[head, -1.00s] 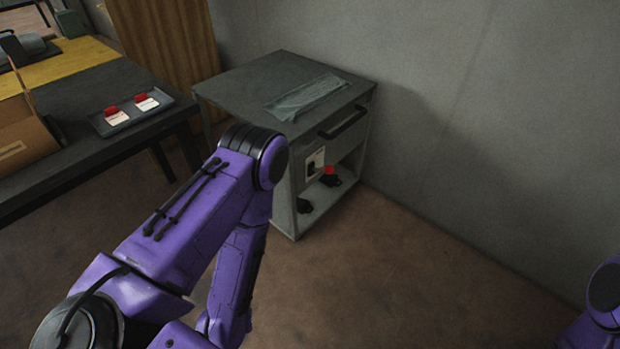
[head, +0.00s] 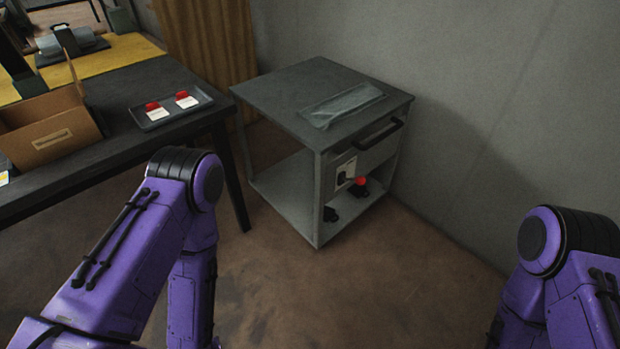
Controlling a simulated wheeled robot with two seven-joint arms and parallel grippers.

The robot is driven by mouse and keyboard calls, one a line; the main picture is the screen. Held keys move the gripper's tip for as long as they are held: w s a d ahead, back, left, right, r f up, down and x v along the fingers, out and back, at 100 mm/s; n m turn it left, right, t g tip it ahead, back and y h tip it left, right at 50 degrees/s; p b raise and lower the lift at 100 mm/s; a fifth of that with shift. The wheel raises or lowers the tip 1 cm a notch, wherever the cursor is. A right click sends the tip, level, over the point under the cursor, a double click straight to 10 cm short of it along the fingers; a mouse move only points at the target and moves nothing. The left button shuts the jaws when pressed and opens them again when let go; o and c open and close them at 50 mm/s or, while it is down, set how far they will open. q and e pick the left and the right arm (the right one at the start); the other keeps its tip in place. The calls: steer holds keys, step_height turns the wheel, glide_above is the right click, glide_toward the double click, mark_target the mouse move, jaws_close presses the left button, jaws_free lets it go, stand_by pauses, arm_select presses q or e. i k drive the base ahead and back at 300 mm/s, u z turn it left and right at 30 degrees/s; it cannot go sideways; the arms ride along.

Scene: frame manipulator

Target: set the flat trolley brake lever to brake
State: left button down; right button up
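No flat trolley can be made out for sure. A grey cabinet (head: 273,95) with an open lower bay stands against the wall. On its front, below the drawer, is a white panel (head: 346,172) with a small dark part on it; I cannot tell whether this is the brake lever or how it is set. A red knob (head: 361,182) shows beside the panel, near dark objects in the bay. My two purple arms come in from below left and at the right edge, both apart from the cabinet. Neither gripper is in view.
A dark table (head: 100,168) at the left bears a tray (head: 150,124) with two red-and-white items and an open cardboard box (head: 50,132). A folded clear sheet (head: 342,106) lies on the cabinet top. The brown floor (head: 350,290) in front of the cabinet is free.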

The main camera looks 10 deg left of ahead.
mark_target(359, 180)
steer(key=i, duration=1)
steer(key=u, duration=0.05)
